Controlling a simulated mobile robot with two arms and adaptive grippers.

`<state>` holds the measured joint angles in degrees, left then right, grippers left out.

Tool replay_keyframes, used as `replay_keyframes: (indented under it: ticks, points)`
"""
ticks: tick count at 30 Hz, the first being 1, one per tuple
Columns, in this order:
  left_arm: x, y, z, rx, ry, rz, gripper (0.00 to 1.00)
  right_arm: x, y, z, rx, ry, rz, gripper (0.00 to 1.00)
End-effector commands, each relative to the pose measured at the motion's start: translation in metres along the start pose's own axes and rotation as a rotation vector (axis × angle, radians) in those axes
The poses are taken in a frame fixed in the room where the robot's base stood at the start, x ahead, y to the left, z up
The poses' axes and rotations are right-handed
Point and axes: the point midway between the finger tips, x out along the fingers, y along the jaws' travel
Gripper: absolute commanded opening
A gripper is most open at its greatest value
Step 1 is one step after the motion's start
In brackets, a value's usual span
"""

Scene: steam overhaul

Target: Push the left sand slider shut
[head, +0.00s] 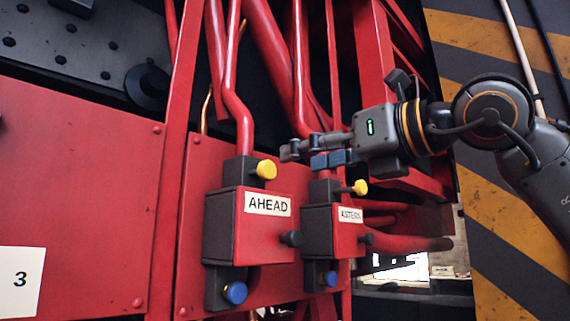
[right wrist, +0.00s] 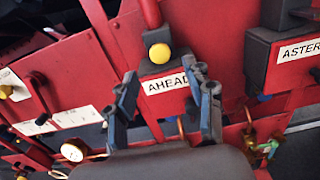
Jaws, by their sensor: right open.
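Two sand boxes are mounted on the red frame. The left box, labelled AHEAD (head: 268,205), has a yellow knob (head: 266,169) at its top, a dark knob (head: 291,239) at its side and a blue knob (head: 235,293) below. I cannot tell how far its slider is out. The right box, labelled ASTERN (head: 350,215), has a similar yellow knob (head: 360,187). My right gripper (head: 302,155) is open and empty, above and between the boxes. In the right wrist view the AHEAD box (right wrist: 166,86) and its yellow knob (right wrist: 159,53) show beyond the open fingers (right wrist: 160,76). My left gripper is out of view.
Red pipes (head: 232,100) run down to the boxes. A red panel with a plate marked 3 (head: 20,281) fills the left. In the right wrist view a gauge (right wrist: 72,152) and brass fittings (right wrist: 252,141) sit lower down. A striped surface (head: 495,245) lies at the right.

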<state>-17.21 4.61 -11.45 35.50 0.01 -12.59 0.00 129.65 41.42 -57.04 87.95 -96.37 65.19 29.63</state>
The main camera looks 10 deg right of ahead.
Motion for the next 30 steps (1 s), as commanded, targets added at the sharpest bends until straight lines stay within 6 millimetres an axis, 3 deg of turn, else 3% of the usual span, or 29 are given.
replay_keyframes:
  ticks: [3, 9, 30]
  points:
    - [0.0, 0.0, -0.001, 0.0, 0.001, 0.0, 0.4, -0.021, -0.001, 0.0, -0.001, -0.001, -0.002, 0.53]
    - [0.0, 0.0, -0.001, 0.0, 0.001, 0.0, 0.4, -0.036, 0.0, -0.001, 0.0, 0.001, 0.0, 0.53]
    - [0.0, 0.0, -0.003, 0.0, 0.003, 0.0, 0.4, -0.038, 0.0, 0.0, 0.0, 0.001, 0.0, 0.53]
